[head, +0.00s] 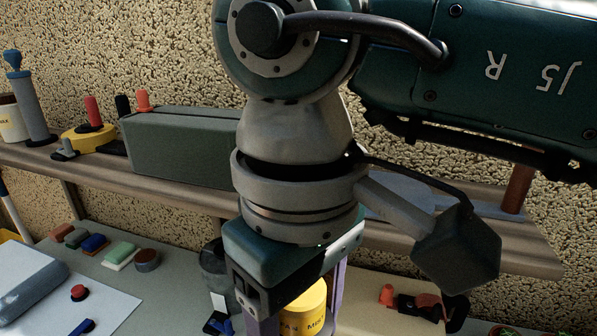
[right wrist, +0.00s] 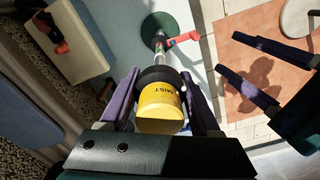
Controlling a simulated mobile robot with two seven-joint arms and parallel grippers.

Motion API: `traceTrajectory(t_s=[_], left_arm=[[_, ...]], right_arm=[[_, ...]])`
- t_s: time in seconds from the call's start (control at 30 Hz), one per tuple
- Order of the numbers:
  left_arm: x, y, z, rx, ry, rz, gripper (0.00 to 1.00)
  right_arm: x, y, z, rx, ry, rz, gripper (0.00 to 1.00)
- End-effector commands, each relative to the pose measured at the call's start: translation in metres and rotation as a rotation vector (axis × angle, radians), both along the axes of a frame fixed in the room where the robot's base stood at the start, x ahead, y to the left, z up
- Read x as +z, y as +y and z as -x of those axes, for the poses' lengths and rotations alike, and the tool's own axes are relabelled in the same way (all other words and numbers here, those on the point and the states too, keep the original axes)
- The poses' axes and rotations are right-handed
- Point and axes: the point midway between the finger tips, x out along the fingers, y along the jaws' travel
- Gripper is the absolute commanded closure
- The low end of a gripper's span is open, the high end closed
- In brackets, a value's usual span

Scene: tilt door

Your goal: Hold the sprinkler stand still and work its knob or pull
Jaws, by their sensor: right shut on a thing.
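The sprinkler stand (right wrist: 160,30) shows in the right wrist view as a thin post on a round green base, with a red lever (right wrist: 183,38) at its side. Its yellow knob (right wrist: 160,104), marked "MIST", is at the near end, above a black collar. My right gripper (right wrist: 158,76) is shut on the yellow knob, one purple finger on each side. In the head view, the knob (head: 306,312) shows at the bottom, and my arm hides most of the stand. My left gripper (right wrist: 228,55) is open and empty, right of the stand, apart from it.
A shelf (head: 190,190) along the wall holds a grey-green box (head: 180,148) and several small tools. The bench below has a white board (head: 110,305), several coloured blocks and a glass jar (head: 215,262) close to my right gripper. Orange tiles (right wrist: 275,65) lie beyond the left gripper.

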Motion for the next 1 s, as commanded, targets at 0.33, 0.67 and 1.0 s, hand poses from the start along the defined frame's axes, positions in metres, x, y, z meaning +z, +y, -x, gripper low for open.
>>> traceTrajectory(t_s=[0.33, 0.67, 1.0], left_arm=[[-0.0041, 0.0, -0.0001, 0.0, 0.0, 0.0, 0.5], [-0.0073, 0.0, 0.0, 0.0, 0.0, 0.0, 0.5], [-0.0075, 0.0, 0.0, 0.0, 0.0, 0.0, 0.5]], right_arm=[[-0.0018, -0.0004, -0.0004, 0.0, -0.001, 0.001, 1.0], [-0.0029, -0.0006, -0.0001, 0.0, -0.001, 0.002, 1.0], [-0.0026, -0.0006, 0.0, -0.001, 0.0, 0.001, 1.0]])
